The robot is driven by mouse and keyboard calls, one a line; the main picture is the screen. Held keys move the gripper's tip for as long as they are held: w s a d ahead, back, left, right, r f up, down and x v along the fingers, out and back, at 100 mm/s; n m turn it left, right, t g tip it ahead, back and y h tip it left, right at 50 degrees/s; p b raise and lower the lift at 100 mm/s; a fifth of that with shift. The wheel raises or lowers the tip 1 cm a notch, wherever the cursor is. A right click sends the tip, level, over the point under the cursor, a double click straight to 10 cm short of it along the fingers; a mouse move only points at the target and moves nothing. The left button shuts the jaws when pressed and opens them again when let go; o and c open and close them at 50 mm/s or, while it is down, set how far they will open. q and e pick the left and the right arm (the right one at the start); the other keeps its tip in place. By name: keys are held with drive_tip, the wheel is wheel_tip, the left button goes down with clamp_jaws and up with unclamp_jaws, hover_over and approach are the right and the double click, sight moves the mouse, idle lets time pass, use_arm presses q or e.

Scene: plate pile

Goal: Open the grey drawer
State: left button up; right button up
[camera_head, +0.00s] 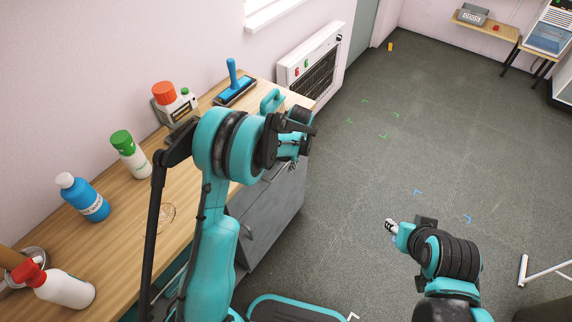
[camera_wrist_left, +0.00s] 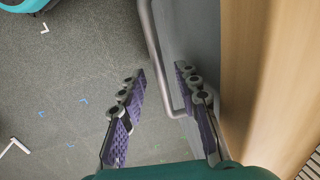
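The grey drawer unit (camera_head: 272,212) stands under the wooden worktop in the head view. A curved metal handle (camera_head: 248,236) shows on its lower front. My left gripper (camera_head: 291,160) is by the unit's upper part, under the worktop's corner. In the left wrist view the left gripper (camera_wrist_left: 161,72) is open. A grey bar handle (camera_wrist_left: 157,50) on the grey drawer front (camera_wrist_left: 198,35) runs between its two purple-padded fingers, with gaps visible on the finger sides. My right gripper (camera_head: 391,228) is over the floor, away from the drawer; its finger gap is too small to judge.
The worktop (camera_head: 202,205) holds a blue bottle (camera_head: 84,198), a green-capped bottle (camera_head: 131,155), a red-topped spray bottle (camera_head: 62,288) and a blue-handled roller or squeegee (camera_head: 235,85). A white heater (camera_head: 312,65) is on the wall. The floor (camera_head: 370,180) right of the drawers is clear.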

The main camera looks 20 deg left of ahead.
use_arm(q)
clamp_jaws()
drive_tip(key=s+d, duration=0.5)
drive_tip(key=d, duration=0.8)
drive_tip(key=s+d, duration=0.4)
drive_tip(key=d, duration=1)
drive_tip(key=shift+s+b, duration=0.3)
drive_tip(key=shift+s, duration=0.1)
unclamp_jaws()
